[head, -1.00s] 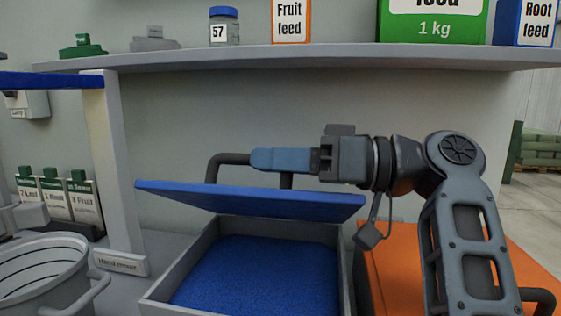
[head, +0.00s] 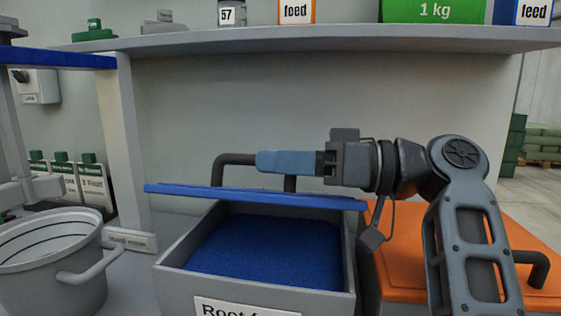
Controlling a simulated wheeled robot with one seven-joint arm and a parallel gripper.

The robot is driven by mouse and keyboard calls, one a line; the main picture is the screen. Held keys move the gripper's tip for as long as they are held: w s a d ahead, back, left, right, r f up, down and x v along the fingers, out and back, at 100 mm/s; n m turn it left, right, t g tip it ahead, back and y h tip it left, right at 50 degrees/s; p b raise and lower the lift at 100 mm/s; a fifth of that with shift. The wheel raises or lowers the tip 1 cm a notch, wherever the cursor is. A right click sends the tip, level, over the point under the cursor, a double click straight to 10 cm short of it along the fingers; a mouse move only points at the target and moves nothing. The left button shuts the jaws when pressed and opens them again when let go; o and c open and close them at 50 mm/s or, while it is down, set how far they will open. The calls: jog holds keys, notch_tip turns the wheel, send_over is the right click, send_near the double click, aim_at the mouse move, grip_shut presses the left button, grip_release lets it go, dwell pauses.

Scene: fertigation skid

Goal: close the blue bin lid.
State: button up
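The blue bin lid (head: 250,197) is partly raised above a grey bin (head: 255,284) filled with blue granules (head: 265,250). The bin's front label reads "Root" and is cut off by the picture's lower edge. A dark bar handle (head: 228,160) stands up behind the lid's near edge. My gripper (head: 262,161) reaches in from the right, with its blue-grey fingers level at the handle. The fingers look close together, but the handle's posts are partly behind them, so I cannot tell whether they grip it.
An orange lid (head: 450,255) with a dark handle lies to the right, under my arm. A grey bucket (head: 55,265) with handles stands at left. A shelf (head: 320,40) with feed packs and a jar runs above. A post (head: 122,150) stands left of the bin.

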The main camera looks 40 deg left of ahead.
jog(key=shift+o, duration=0.9)
jog(key=shift+r, duration=0.1)
jog(key=shift+v, duration=3.85)
jog(key=shift+c, duration=0.4)
